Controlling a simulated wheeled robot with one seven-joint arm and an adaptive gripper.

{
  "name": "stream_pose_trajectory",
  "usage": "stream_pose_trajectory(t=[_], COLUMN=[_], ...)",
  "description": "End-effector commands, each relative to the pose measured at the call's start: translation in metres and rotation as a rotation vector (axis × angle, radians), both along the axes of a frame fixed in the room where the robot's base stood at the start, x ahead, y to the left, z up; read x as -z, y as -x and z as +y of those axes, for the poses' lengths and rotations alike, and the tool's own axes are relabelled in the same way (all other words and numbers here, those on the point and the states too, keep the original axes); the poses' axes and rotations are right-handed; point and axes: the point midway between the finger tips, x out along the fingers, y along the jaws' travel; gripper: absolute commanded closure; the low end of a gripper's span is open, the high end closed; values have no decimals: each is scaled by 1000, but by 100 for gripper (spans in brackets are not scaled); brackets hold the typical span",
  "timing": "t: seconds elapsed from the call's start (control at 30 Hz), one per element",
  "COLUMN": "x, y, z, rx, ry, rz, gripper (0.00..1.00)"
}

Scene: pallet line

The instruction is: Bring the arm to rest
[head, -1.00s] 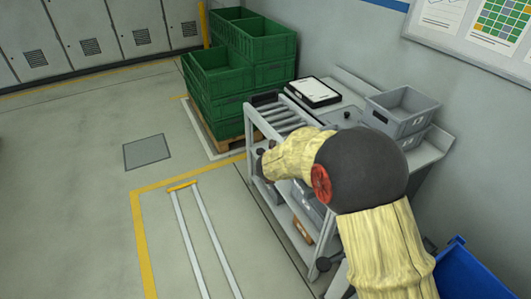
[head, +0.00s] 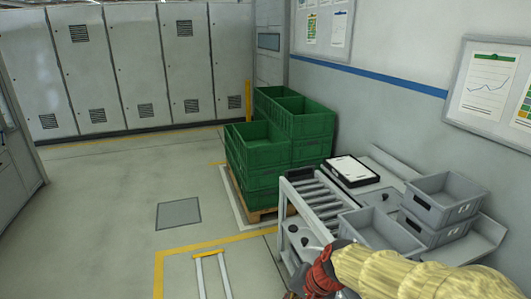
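My arm (head: 405,268) enters at the lower right, a pale yellow covered link with a red joint at its left end, low in front of the roller bench. My gripper is not in view; the fingers cannot be made out, and the part beyond the red joint runs to the bottom edge of the picture. No object is visible in its hold.
Green crates (head: 262,150) sit on a pallet at the back. The floor at left is clear.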

Motion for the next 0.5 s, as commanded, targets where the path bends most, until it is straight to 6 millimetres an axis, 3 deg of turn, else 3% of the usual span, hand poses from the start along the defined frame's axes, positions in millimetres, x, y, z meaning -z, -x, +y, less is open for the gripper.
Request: stream_pose_trajectory(t=[0.03,0.1,0.23,0.37,0.5], x=[-14,-28,-51,-76,-102], y=[27,62,113,143,154], z=[-15,-39,-84,-117,-128], rx=[-114,-265,-435,-458,-418], ry=[67,168,338,461,503], rz=[-29,-53,-95,-161,-255], gripper=[100,100,100,100,100])
